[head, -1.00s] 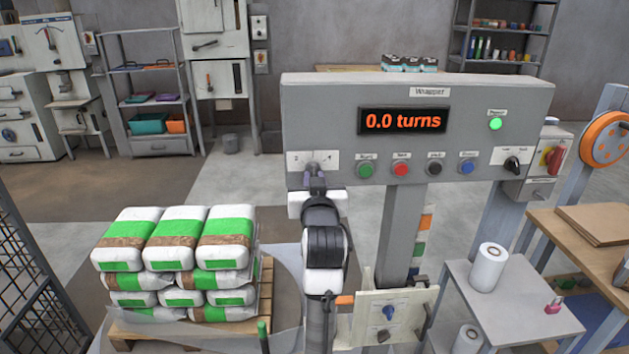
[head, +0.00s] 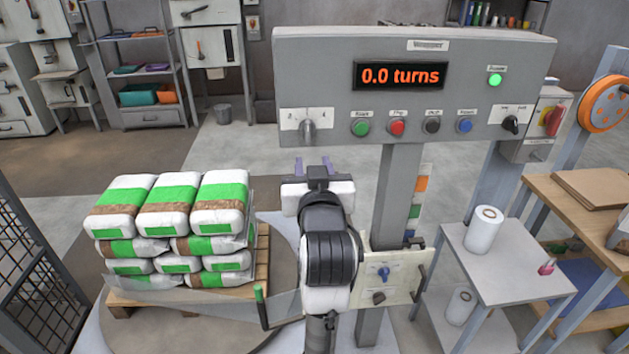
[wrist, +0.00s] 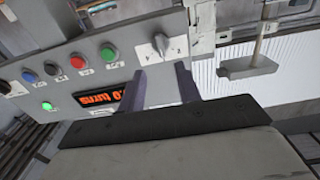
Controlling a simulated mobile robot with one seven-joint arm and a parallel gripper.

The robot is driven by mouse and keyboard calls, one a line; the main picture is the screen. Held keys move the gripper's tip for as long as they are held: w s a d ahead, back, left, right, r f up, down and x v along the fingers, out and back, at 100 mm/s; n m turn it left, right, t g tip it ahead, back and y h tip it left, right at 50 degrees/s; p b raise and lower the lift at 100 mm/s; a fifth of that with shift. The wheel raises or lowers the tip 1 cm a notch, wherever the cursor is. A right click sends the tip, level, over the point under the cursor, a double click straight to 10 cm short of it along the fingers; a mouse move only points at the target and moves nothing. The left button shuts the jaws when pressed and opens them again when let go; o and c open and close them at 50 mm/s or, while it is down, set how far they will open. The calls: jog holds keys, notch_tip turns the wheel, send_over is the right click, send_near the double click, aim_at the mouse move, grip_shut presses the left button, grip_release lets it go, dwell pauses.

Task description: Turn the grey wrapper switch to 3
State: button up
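The grey wrapper switch (head: 308,130) is a knob on a white label plate at the left end of the wrapper panel (head: 480,45). A 2 shows left of it and a 4 right of it. The knob looks about upright between them; the mark behind its top is hard to read. The switch also shows in the wrist view (wrist: 160,44). My gripper (head: 312,167) is open and empty, below the switch and apart from it. Its two fingers (wrist: 163,82) stand apart in the wrist view, with the switch beyond the gap.
The panel display (head: 400,75) reads 0.0 turns, and a green lamp (head: 495,80) is lit. Several push buttons sit right of the switch, including a green one (head: 360,128). Stacked bags (head: 175,230) stand on a pallet at left. A post (head: 400,200) carries the panel.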

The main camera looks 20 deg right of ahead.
jog(key=b, duration=0.4)
jog(key=shift+s+f, duration=0.2)
jog(key=shift+f, duration=0.1)
jog(key=shift+s+a+r+b, duration=0.2)
jog(key=shift+s+b, duration=0.3)
jog(key=shift+b, duration=0.95)
jog(key=shift+s+a+r+b, duration=0.15)
jog(key=shift+s+b, duration=0.35)
jog(key=shift+b, duration=0.9)
